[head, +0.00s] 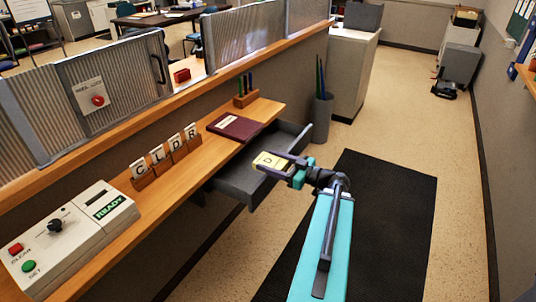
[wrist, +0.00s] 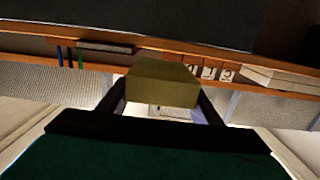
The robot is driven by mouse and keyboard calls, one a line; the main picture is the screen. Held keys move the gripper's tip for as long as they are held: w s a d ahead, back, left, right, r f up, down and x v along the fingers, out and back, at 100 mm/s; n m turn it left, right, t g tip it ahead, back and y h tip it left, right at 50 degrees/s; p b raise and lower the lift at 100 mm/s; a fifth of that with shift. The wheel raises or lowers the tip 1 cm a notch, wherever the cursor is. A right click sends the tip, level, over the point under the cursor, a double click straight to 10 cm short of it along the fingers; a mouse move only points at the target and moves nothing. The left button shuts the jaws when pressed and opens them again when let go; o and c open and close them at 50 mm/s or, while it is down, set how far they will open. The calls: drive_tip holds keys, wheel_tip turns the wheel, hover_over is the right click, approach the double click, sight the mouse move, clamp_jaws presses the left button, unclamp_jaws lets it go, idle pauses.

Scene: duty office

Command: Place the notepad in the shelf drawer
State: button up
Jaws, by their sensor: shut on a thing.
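The notepad (head: 270,160) is a small yellow block with a dark letter on a pale label. My gripper (head: 282,164) is shut on it and holds it over the open shelf drawer. In the wrist view the notepad (wrist: 162,82) sits between the two fingers, its plain olive side facing the camera. The grey shelf drawer (head: 232,188) is pulled out from under the wooden shelf. My gripper and the notepad hide part of its inside. I cannot tell how high the notepad is above the drawer floor.
On the wooden shelf (head: 165,190) lie a maroon book (head: 235,126), a pen block (head: 245,98), several letter tiles (head: 173,152) and a control box (head: 70,240). A grey bin (head: 321,118) stands beyond the drawer. The dark floor mat (head: 395,200) is clear on the right.

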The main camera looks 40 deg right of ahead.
drive_tip(key=shift+w+d+f+b, duration=0.2)
drive_tip(key=shift+w+b, duration=0.25)
drive_tip(key=shift+b, duration=4.05)
drive_tip(key=w+d+p, duration=0.3)
drive_tip(key=w+d, duration=0.5)
drive_tip(key=w, duration=0.2)
drive_tip(key=shift+d+f, duration=0.35)
drive_tip(key=shift+f, duration=0.1)
drive_tip(key=shift+f+p, duration=0.75)
drive_tip(key=shift+f, duration=1)
